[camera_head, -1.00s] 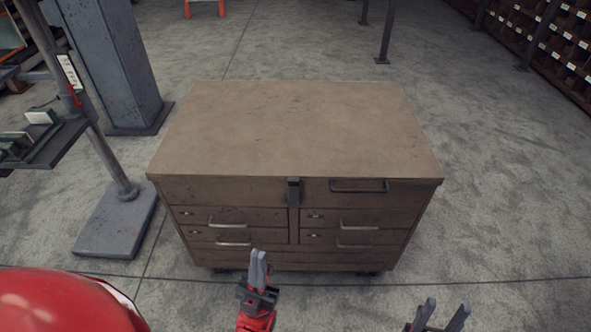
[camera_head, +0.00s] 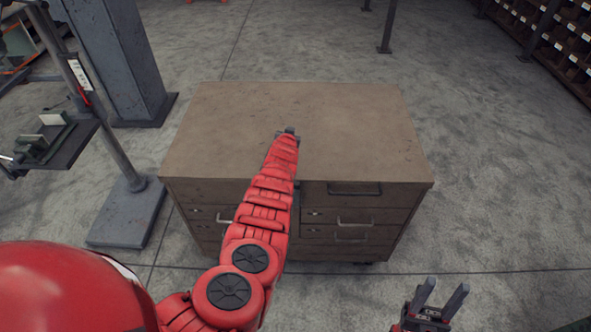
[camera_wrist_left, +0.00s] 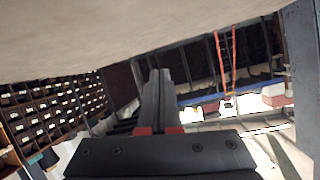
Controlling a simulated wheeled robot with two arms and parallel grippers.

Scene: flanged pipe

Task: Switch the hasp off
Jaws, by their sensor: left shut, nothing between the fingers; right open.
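The brown drawer cabinet (camera_head: 350,120) stands in the middle of the head view. The hasp on its front, below the top edge, is hidden behind my left arm. My left arm reaches up across the cabinet front, and its gripper (camera_head: 289,132) appears over the cabinet top. In the left wrist view the left gripper (camera_wrist_left: 158,95) has its fingers pressed together with nothing between them. A pale surface fills the top of that view; the hasp cannot be made out there. My right gripper (camera_head: 440,298) is open and empty at the lower right, in front of the cabinet.
The cabinet has several drawers with handles; one dark handle (camera_head: 355,189) is at its upper right. A grey column (camera_head: 118,60) and a stand with a flat base (camera_head: 127,215) are on the left. Floor to the right is clear.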

